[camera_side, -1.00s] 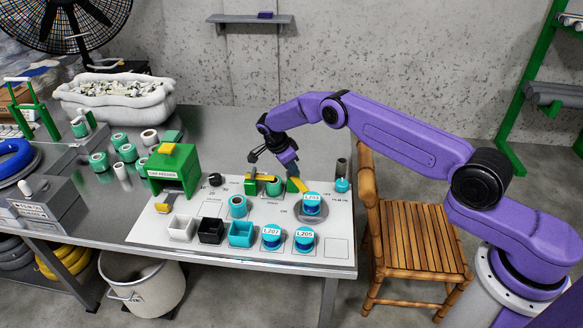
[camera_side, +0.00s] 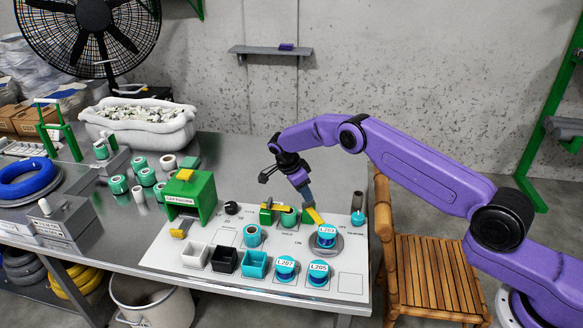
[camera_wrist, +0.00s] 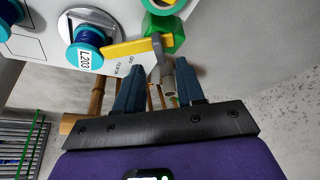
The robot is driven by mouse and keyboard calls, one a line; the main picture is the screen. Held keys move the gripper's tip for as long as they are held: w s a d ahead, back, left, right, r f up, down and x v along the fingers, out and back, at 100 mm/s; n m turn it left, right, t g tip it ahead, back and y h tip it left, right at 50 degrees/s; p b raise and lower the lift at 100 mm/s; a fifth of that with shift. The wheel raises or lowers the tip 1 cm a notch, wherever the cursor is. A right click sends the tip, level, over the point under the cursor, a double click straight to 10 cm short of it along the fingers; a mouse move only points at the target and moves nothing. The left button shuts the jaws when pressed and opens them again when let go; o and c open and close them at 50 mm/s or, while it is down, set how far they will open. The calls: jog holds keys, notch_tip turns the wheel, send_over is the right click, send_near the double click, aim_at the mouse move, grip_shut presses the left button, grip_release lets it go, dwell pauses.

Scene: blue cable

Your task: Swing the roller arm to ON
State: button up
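The roller arm (camera_side: 315,216) is a yellow bar beside the spool marked L203 (camera_side: 326,236) on the white board. In the wrist view, the yellow bar (camera_wrist: 128,47) runs from near that spool (camera_wrist: 88,40) to a grey upright piece beside a green block (camera_wrist: 166,32). My gripper (camera_side: 306,198) is low over the board, close to the bar. In the wrist view, its two blue fingers (camera_wrist: 159,66) are apart, near the bar's grey end. Nothing is clearly held, and I cannot tell whether a finger touches the bar.
Spools L207 (camera_side: 285,268) and L205 (camera_side: 318,273) stand at the board's front. White, black and teal bins (camera_side: 254,264) are to their left. A green cap feeder (camera_side: 190,195) stands further left. A dark post (camera_side: 357,200) rises at right. A wooden chair (camera_side: 430,280) is beyond the table.

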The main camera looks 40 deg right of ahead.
jog(key=s+v, duration=0.1)
jog(key=v, duration=1.2)
jog(key=shift+w, duration=0.45)
jog(key=shift+d, duration=0.1)
